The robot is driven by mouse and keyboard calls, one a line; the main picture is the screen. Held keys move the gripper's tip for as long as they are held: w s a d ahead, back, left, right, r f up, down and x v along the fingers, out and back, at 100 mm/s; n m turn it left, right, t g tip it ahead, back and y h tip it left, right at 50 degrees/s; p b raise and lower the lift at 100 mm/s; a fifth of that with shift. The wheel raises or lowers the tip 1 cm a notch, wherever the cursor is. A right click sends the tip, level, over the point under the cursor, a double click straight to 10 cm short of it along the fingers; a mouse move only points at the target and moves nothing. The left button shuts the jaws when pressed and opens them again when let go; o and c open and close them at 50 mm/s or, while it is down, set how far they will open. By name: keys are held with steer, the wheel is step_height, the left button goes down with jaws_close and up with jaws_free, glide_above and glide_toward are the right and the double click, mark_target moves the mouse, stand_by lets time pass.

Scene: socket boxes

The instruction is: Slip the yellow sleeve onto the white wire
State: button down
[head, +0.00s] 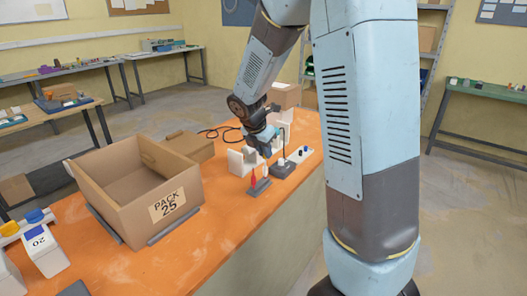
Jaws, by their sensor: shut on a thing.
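My gripper (264,144) is at the end of the light-blue arm, low over the far part of the orange bench. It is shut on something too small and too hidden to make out. I cannot pick out the yellow sleeve or the white wire at this size. Just right of the gripper stands a dark block with a white top (283,167), with a thin dark upright line above it. White angled pieces (241,162) stand just left of and below the gripper. I cannot tell whether the gripper touches any of these.
An open cardboard box (178,207) marked PACK 25 fills the bench's left middle. A closed carton (187,147) and a black cable (218,131) lie behind it. A holder (258,188) with red and white tools stands in front of the gripper. The orange front area (160,268) is mostly clear.

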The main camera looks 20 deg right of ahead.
steer(key=shift+f, duration=1.3)
stand_by(0.4)
steer(key=c, duration=0.6)
jaws_free()
steer(key=shift+c, duration=0.2)
steer(key=shift+w+r, duration=0.1)
step_height(320, 180, up, 7)
steer(key=shift+r, duration=0.2)
stand_by(0.3)
